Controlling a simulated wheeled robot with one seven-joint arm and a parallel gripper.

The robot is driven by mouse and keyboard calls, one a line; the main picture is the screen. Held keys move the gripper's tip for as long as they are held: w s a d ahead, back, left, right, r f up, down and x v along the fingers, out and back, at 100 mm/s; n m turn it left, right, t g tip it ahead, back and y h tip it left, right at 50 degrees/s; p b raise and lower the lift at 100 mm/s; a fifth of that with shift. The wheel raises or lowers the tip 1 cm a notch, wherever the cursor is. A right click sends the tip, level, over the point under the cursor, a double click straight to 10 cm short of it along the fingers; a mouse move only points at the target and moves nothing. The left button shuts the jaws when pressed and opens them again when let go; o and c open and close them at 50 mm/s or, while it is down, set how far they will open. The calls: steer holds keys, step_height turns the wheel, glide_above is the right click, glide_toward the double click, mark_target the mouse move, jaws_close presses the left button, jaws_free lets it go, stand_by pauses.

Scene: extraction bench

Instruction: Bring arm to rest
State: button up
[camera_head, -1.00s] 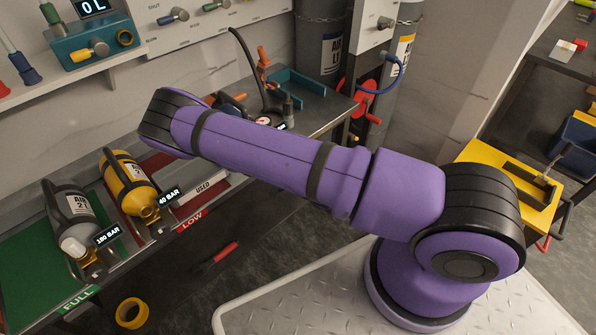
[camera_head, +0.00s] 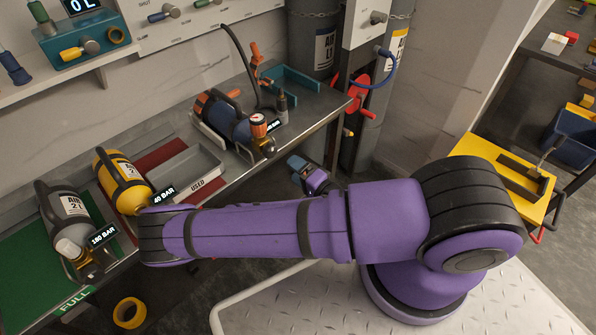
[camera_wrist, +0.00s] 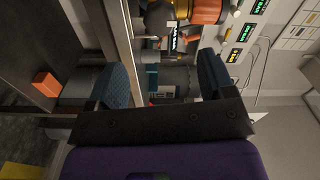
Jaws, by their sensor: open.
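My gripper (camera_wrist: 163,80) shows in the wrist view with its two dark blue padded fingers well apart and nothing between them. In the head view, a small purple and blue part beyond my forearm looks like my gripper (camera_head: 308,174), in front of the bench edge and clear of the bench top. My purple arm (camera_head: 270,230) lies nearly level across the head view, its elbow at the left near the bench front. The links between elbow and gripper are mostly hidden.
A yellow cylinder (camera_head: 124,182) and a grey cylinder (camera_head: 68,220) lie on the bench near my elbow. A yellow stand (camera_head: 490,150) is behind my shoulder.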

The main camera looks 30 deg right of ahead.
steer(key=shift+s, duration=0.15)
stand_by(0.5)
steer(key=w+r+m+g+h, duration=0.6)
steer(key=w+r+g+h, duration=0.2)
steer(key=r+h, duration=0.1)
steer(key=s+a+r+n+g+y, duration=0.1)
steer(key=s+r+n+y, duration=0.15)
steer(key=r, duration=0.65)
steer(key=s+a+r+n+g+y, duration=0.15)
steer(key=r+n, duration=0.25)
steer(key=r, duration=0.6)
steer(key=s+d+r+n, duration=0.3)
steer(key=s+r+n, duration=0.3)
steer(key=s+r, duration=0.3)
steer(key=s+d+r+n+g, duration=0.1)
steer(key=s+d+r+n, duration=0.2)
steer(key=s+r+n, duration=0.3)
steer(key=s+r, duration=0.3)
steer(key=s, duration=0.4)
steer(key=shift+s+h, duration=0.2)
steer(key=shift+h, duration=0.1)
